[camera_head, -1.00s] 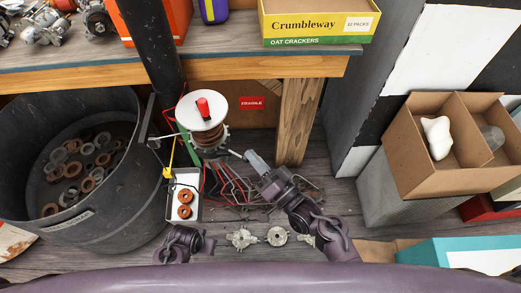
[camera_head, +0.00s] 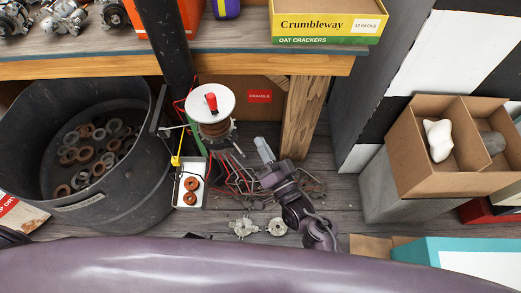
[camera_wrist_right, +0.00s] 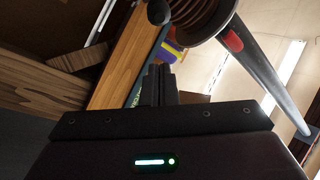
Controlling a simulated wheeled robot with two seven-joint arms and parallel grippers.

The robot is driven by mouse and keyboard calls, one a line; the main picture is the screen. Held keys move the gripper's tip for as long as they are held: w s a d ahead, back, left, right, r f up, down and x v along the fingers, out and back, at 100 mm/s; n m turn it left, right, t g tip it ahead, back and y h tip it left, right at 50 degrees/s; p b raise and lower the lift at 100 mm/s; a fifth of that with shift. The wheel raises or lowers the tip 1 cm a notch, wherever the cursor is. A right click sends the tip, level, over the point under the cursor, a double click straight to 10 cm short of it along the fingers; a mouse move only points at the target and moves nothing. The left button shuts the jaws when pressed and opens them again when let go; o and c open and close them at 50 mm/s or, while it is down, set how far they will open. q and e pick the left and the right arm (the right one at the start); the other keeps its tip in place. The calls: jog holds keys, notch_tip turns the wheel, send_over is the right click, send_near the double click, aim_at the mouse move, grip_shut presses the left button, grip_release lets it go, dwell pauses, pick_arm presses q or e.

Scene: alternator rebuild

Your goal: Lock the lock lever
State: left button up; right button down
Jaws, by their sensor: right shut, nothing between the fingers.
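A winding fixture stands beside the black pole, with a white disc (camera_head: 211,101), a red knob (camera_head: 211,103) on top and a copper-coloured coil (camera_head: 214,130) below. A short pale rod (camera_head: 238,150) sticks out from its lower right side; it may be the lock lever. My right gripper (camera_head: 264,150) is shut and empty, to the right of that rod and apart from it. In the right wrist view, the shut fingers (camera_wrist_right: 159,84) point up, below a black ball (camera_wrist_right: 159,11) and the ringed coil (camera_wrist_right: 205,15). My left gripper is out of view.
A black tub (camera_head: 120,205) of rings stands at left, and a white tray (camera_head: 178,196) with two copper rings below the fixture. Red wires and metal rods lie behind my gripper. A wooden bench leg (camera_head: 300,120) stands close behind; a cardboard box (camera_head: 425,178) is at right.

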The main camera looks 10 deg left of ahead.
jog(key=v, duration=1)
jog(key=shift+s+a+b, duration=0.15)
jog(key=shift+a+b, duration=0.1)
jog(key=shift+b, duration=0.05)
